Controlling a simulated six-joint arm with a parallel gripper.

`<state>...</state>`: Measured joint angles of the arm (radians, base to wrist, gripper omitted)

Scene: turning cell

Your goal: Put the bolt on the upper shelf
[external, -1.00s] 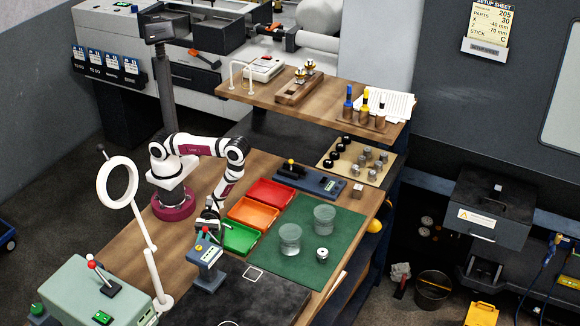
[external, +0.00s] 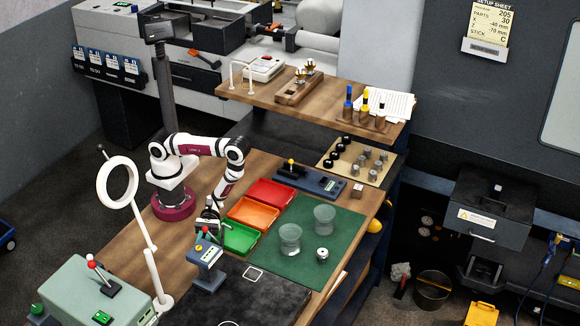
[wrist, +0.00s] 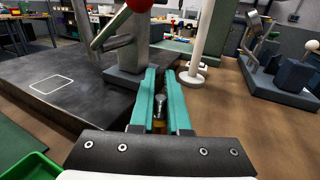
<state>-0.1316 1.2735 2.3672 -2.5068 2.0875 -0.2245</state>
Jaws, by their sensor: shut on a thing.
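My gripper (external: 208,220) is low over the table, beside the green tray and behind the small grey-blue lever unit. In the wrist view its teal jaws (wrist: 160,92) are shut on a small piece with a silvery top and a yellowish lower part, which I take to be the bolt (wrist: 160,104). Most of it is hidden between the jaws, and it cannot be made out in the external view. The upper shelf (external: 333,98) is the raised wooden board at the back, well above the table and away from my gripper.
The shelf holds a white device (external: 263,68), a wooden block with metal parts (external: 297,85), several coloured-top bottles and papers (external: 396,105). Bare wood shows between them. Red, orange and green (external: 238,238) trays, two glass jars and a ring lamp (external: 117,182) stand on the table.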

